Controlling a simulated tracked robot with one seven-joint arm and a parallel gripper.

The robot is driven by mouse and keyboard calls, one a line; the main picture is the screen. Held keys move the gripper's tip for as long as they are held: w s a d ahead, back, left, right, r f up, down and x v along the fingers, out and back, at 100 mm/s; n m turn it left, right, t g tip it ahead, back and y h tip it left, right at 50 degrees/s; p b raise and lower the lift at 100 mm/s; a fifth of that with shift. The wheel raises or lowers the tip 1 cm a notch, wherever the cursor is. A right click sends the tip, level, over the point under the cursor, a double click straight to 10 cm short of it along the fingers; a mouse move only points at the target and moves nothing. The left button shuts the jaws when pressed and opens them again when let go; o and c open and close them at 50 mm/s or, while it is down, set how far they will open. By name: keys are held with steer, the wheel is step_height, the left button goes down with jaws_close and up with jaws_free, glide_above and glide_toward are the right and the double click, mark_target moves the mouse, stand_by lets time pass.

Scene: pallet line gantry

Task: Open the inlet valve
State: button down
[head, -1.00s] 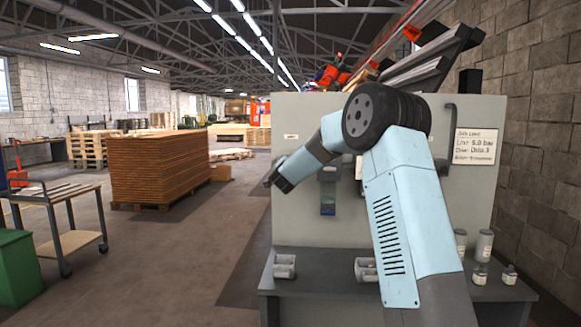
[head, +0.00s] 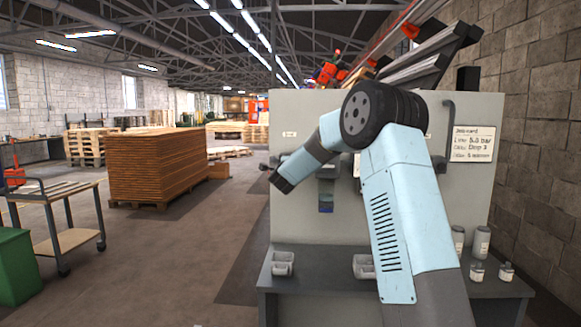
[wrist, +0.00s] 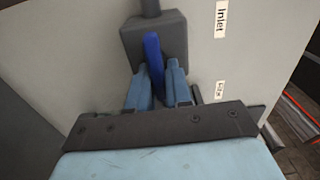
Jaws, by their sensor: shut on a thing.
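The inlet valve shows in the wrist view as a dark grey block (wrist: 170,38) on the pale panel, with a pipe at its top and a blue lever (wrist: 152,50). An "Inlet" label (wrist: 221,19) is beside it. My gripper (wrist: 157,74) has its two light-blue fingers on either side of the lever and is shut on it. The lever runs nearly along the pipe's line in this view, slightly tilted; its lower end is hidden between the fingers. In the head view, my wrist hides the fingers and lever at the panel's left edge.
The grey panel (head: 400,215) stands above a dark bench (head: 330,262) with small grey trays (head: 283,263) and several jars at the right. A blue-bowled unit (head: 326,195) is on the panel behind my forearm.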

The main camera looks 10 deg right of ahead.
steer(key=shift+d+f, duration=0.15)
steer(key=shift+f, duration=0.25)
steer(key=c, duration=1.4)
jaws_free()
steer(key=shift+o, duration=1.4)
steer(key=shift+r, duration=0.2)
steer(key=v, duration=1.3)
steer(key=shift+s, duration=0.35)
